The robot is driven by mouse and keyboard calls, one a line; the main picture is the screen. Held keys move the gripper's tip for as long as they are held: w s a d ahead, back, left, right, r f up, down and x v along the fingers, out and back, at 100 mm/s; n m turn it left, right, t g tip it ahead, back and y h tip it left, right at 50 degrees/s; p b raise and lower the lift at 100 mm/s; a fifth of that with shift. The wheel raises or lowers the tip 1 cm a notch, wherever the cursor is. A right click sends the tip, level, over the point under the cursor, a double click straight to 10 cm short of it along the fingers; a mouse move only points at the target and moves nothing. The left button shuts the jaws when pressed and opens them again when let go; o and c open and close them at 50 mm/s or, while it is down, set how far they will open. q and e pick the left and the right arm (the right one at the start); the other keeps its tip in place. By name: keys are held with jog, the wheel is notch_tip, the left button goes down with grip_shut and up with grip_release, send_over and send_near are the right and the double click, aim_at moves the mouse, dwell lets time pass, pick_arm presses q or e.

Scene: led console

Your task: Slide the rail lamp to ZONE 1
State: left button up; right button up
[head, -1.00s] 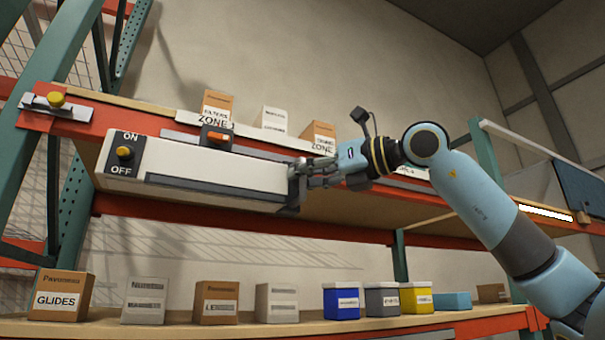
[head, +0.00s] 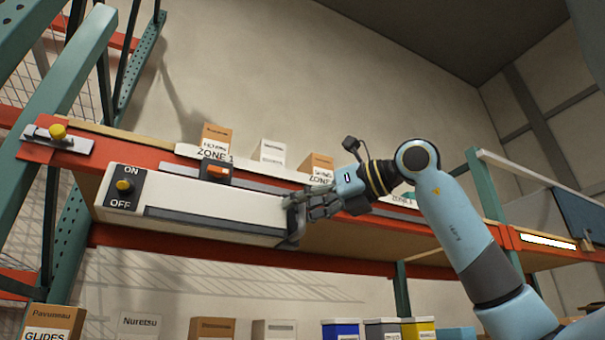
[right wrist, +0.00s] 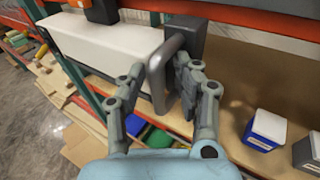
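The rail lamp (head: 200,211) is a long white box hanging on the rail along the upper shelf's front. Its left end has a black ON/OFF plate with a yellow knob (head: 124,186). An orange clamp (head: 217,173) on its top sits just below the ZONE 1 sign (head: 214,154). The lamp also shows in the right wrist view (right wrist: 100,45). My right gripper (right wrist: 160,67) is at the lamp's right end, its fingers apart on either side of the dark grey handle (right wrist: 158,80). In the head view it partly hides the handle. My left gripper is out of view.
A metal plate with a yellow knob (head: 58,131) is at the rail's left end, by the teal upright. Boxes stand on the upper shelf (head: 270,151). A lower row includes a blue bin (head: 340,329). More rail extends to the lamp's right.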

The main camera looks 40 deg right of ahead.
jog(key=shift+t, duration=0.7)
jog(key=r, duration=0.9)
jog(key=shift+s+a+r, duration=0.1)
jog(key=shift+a, duration=0.1)
jog(key=shift+r, duration=0.25)
jog(key=shift+a+f, duration=0.1)
jog(key=shift+a, duration=0.15)
jog(key=shift+w+f, duration=0.1)
jog(key=shift+w, duration=0.1)
